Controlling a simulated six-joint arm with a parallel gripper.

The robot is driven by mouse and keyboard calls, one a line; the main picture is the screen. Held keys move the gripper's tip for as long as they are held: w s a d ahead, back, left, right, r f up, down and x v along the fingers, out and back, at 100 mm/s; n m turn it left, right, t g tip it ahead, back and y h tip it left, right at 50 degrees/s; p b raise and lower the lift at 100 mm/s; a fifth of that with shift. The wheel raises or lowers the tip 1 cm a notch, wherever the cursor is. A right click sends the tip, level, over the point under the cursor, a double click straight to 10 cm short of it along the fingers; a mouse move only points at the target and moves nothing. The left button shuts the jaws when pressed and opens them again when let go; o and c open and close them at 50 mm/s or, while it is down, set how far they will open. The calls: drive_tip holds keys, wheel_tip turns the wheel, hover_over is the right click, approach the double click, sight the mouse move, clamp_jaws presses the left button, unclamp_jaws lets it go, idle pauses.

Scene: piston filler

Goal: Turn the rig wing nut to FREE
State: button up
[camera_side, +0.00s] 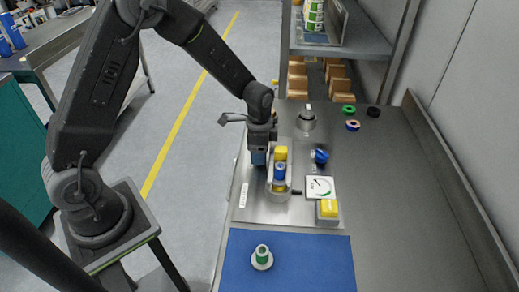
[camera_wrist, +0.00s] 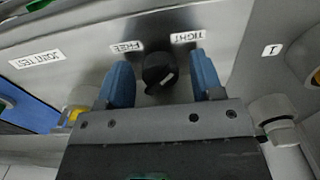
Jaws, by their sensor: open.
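The rig wing nut appears in the wrist view as a black knob (camera_wrist: 157,66) with a short white mark on its near face. The FREE label (camera_wrist: 127,47) is at its upper left and the TIGHT label (camera_wrist: 187,36) at its upper right, both upside down. Which label the mark points to is unclear. My gripper (camera_wrist: 162,72) is open, with one blue finger on each side of the knob and gaps showing between. In the side view my gripper (camera_side: 259,153) is low at the rig's left edge, and the knob is hidden.
The rig's metal plate (camera_side: 250,207) carries a yellow-and-blue cylinder (camera_side: 280,172) close beside my gripper, a blue knob (camera_side: 321,157), a dial gauge (camera_side: 319,187) and a yellow block (camera_side: 327,208). A blue mat (camera_side: 310,265) in front holds a white-and-green part (camera_side: 262,257). The bench's right side is clear.

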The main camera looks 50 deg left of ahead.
drive_tip(key=shift+c, duration=0.2)
drive_tip(key=c, duration=0.9)
drive_tip(key=shift+n, duration=0.8)
drive_tip(key=o, duration=0.9)
drive_tip(key=shift+o, duration=0.2)
wheel_tip(320, 180, up, 14)
drive_tip(key=shift+f, duration=0.1)
